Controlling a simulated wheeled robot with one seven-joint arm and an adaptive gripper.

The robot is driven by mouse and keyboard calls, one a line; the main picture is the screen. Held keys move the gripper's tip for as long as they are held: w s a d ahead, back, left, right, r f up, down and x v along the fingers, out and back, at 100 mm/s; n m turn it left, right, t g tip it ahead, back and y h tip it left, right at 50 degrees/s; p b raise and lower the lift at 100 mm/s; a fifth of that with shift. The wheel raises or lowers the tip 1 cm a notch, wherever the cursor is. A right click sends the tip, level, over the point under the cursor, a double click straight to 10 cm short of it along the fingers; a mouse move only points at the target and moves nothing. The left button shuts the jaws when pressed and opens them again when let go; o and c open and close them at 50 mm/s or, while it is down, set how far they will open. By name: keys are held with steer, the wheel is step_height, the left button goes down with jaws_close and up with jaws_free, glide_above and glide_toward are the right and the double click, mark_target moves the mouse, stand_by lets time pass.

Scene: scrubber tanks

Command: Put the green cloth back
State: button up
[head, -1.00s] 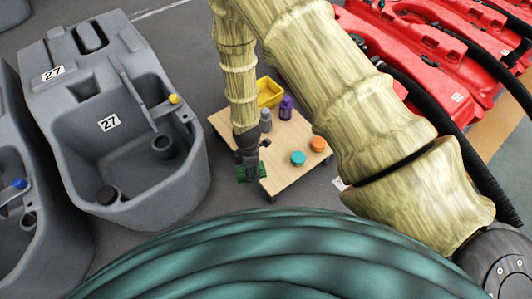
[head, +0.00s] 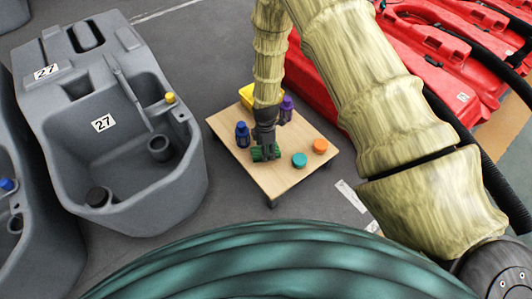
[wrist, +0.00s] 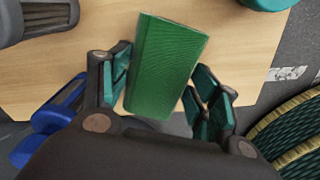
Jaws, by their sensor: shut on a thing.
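The green cloth (head: 257,154) is a folded, block-like bundle, held by my gripper (head: 265,147) over the near left part of a low wooden table (head: 275,185). In the wrist view the cloth (wrist: 165,65) stands between the two fingers of my gripper (wrist: 164,98), which is shut on it. I cannot tell whether the cloth touches the tabletop. A blue bottle (head: 242,134) stands just left of my gripper, and it shows in part at the lower left of the wrist view (wrist: 45,125).
A purple bottle (head: 286,108) and a yellow bin (head: 246,95) are at the table's back. A teal lid (head: 299,160) and an orange lid (head: 320,146) lie to the right. A grey tank (head: 110,130) is left, red tanks (head: 430,70) right.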

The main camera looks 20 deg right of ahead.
step_height(320, 180, down, 2)
steer(key=shift+f+b, duration=0.1)
steer(key=shift+b, duration=0.3)
steer(key=o, duration=1.1)
steer(key=shift+c, duration=0.2)
step_height(320, 180, up, 12)
steer(key=p, duration=0.5)
steer(key=s+d+f+m, duration=0.1)
steer(key=s+f+m, duration=0.3)
steer(key=s, duration=0.5)
steer(key=s+f+m, duration=0.3)
steer(key=s+m, duration=0.1)
steer(key=s, duration=0.4)
steer(key=s+d+m, duration=0.2)
steer(key=s+m, duration=0.8)
steer(key=s, duration=0.9)
steer(key=shift+s+d+r, duration=0.2)
steer(key=shift+s+d, duration=0.05)
